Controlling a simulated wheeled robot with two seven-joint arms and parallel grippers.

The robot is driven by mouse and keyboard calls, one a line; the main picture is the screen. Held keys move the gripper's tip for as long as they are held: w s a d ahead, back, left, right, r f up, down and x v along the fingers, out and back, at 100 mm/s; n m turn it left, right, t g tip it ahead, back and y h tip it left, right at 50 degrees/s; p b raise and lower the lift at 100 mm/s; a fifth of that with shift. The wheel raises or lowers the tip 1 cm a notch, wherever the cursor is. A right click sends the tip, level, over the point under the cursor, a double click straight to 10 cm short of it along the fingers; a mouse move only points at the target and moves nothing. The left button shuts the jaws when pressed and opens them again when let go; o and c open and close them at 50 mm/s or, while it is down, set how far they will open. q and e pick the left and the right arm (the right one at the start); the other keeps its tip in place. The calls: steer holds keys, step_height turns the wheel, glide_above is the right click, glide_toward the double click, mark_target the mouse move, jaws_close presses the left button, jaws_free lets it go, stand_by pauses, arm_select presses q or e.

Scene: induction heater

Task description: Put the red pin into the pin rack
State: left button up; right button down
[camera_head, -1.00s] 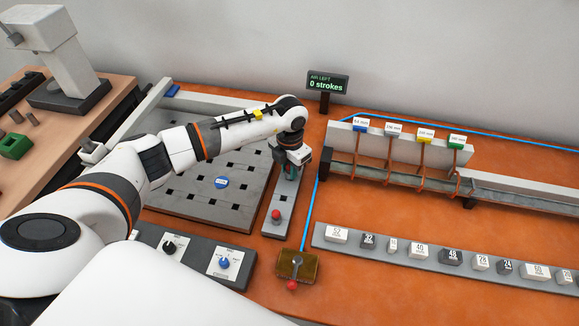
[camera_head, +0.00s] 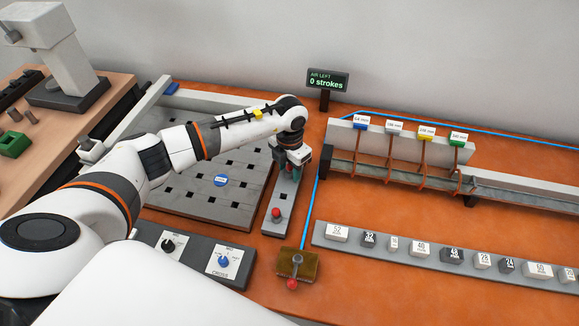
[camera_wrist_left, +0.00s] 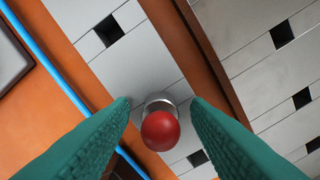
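A red pin with a round red head and a silver collar (camera_wrist_left: 160,131) stands on the narrow grey pin rack (camera_wrist_left: 140,75), between my left fingertips in the left wrist view. My left gripper (camera_wrist_left: 160,101) is open, with a gap on both sides of the red head. In the head view my left gripper (camera_head: 292,166) is low over the rack (camera_head: 283,200), with a bit of red between its green fingers. Another red-headed pin (camera_head: 276,213) stands nearer the front end of the rack. How deep the pin sits is hidden. My right gripper is out of view.
A grey plate with square holes (camera_head: 207,200) lies left of the rack. A brass box (camera_head: 298,264) with a red-knobbed lever stands in front. A blue line (camera_head: 313,205) runs along the right. A dial panel (camera_head: 195,255) is at front left.

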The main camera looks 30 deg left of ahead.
arm_select(q)
steer(key=shift+r, duration=0.1)
steer(key=shift+r, duration=0.3)
step_height(320, 180, up, 11)
steer(key=b, duration=0.3)
steer(key=shift+r, duration=0.1)
stand_by(0.4)
